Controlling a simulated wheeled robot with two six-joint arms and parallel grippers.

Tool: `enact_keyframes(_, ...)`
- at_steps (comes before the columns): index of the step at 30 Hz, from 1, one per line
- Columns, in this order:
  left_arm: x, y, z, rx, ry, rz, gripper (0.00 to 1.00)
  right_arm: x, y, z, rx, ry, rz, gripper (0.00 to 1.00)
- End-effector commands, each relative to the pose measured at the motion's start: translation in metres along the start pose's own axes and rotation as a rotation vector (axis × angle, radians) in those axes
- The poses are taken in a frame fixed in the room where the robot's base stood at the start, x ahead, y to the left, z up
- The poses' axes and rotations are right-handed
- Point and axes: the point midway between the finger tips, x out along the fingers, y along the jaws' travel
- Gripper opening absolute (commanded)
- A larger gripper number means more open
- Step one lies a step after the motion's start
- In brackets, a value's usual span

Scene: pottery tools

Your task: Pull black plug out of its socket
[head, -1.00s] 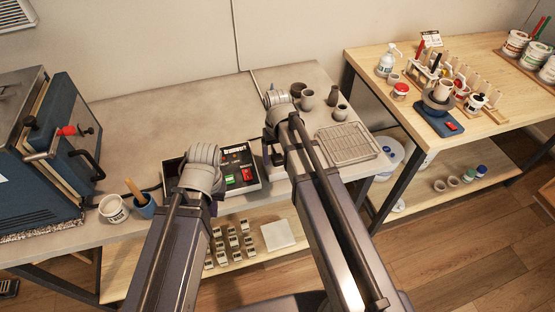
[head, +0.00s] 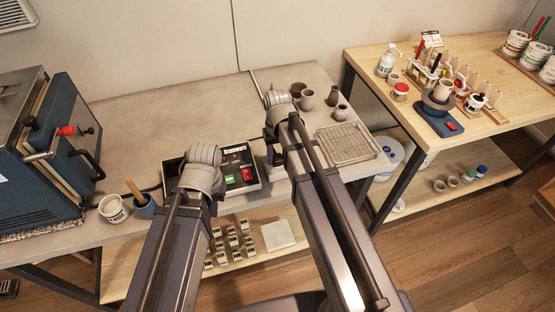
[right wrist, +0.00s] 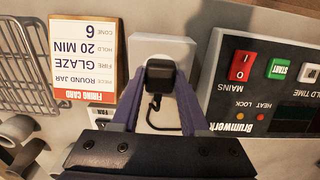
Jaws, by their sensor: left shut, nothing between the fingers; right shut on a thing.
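The black plug (right wrist: 160,73) is between the purple fingers of my right gripper (right wrist: 158,85) in the right wrist view, and the gripper is shut on it. The plug is in front of the white socket plate (right wrist: 178,45); whether its pins are still in the socket cannot be told. Its black cable (right wrist: 154,108) loops below it. In the head view my right gripper (head: 273,157) is at the table beside the control box, with plug and socket hidden by the arm. My left gripper (head: 212,202) is shut and empty in front of the box, its fingertips mostly hidden.
The control box (head: 246,183) has red and green switches and lies close beside the socket. A firing card (right wrist: 82,60) stands on its other side. A wire rack (head: 347,145) and small pots (head: 307,98) are to the right. A kiln (head: 35,150) stands at left.

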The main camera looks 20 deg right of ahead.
Motion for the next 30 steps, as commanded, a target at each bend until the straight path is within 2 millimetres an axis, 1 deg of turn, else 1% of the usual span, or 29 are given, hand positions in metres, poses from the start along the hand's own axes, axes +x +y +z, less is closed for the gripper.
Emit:
enact_keyframes(14,-0.002,0.000,0.000,0.000,0.000,0.000,0.00,-0.002,0.000,0.000,0.000,0.000,0.000,0.00)
enact_keyframes(30,-0.022,-0.002,0.001,0.000,0.000,0.000,0.00,-0.022,0.000,0.000,0.000,0.000,0.000,0.00)
